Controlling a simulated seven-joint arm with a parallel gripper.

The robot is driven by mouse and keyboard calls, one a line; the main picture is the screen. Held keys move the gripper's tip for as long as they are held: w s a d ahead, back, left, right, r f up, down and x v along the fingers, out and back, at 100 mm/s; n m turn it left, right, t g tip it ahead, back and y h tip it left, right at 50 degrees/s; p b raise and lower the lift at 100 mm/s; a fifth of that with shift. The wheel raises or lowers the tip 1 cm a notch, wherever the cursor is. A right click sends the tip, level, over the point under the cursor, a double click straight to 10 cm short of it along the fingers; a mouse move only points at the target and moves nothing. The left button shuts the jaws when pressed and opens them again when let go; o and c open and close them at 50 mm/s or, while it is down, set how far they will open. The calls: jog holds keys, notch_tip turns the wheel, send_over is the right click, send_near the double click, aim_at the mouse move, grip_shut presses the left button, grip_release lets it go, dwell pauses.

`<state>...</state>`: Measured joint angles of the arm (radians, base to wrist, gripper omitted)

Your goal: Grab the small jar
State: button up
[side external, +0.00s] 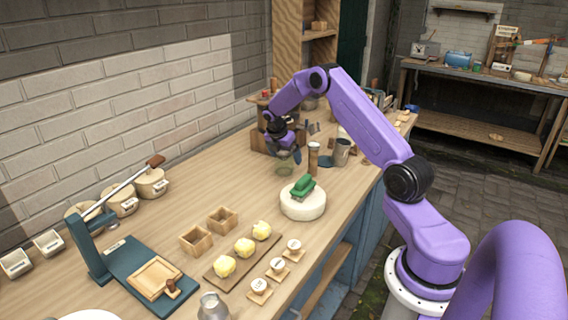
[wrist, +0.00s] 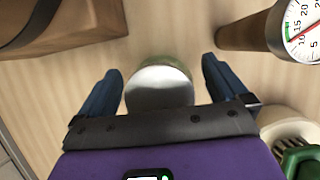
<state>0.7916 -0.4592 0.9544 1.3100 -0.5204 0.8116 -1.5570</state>
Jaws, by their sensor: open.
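The small jar (wrist: 160,88) shows in the wrist view with a round, silvery-white top and a greenish edge, between the two dark blue fingers of my gripper (wrist: 161,80). Gaps show between it and both fingers. In the side view the jar (side external: 286,168) is a small greenish glass on the wooden bench, just below my gripper (side external: 287,154). The gripper points down, open and empty. How deep the fingertips reach beside the jar is hard to tell.
A wooden post with a round dial (wrist: 300,28) stands to the right in the wrist view. A white round block (side external: 302,205) with a green object (side external: 303,186) sits nearer the camera. A grey metal cup (side external: 342,151) stands to the right. Open bench lies left of the jar.

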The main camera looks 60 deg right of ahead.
jog(key=c, duration=1.2)
jog(key=shift+r, duration=0.1)
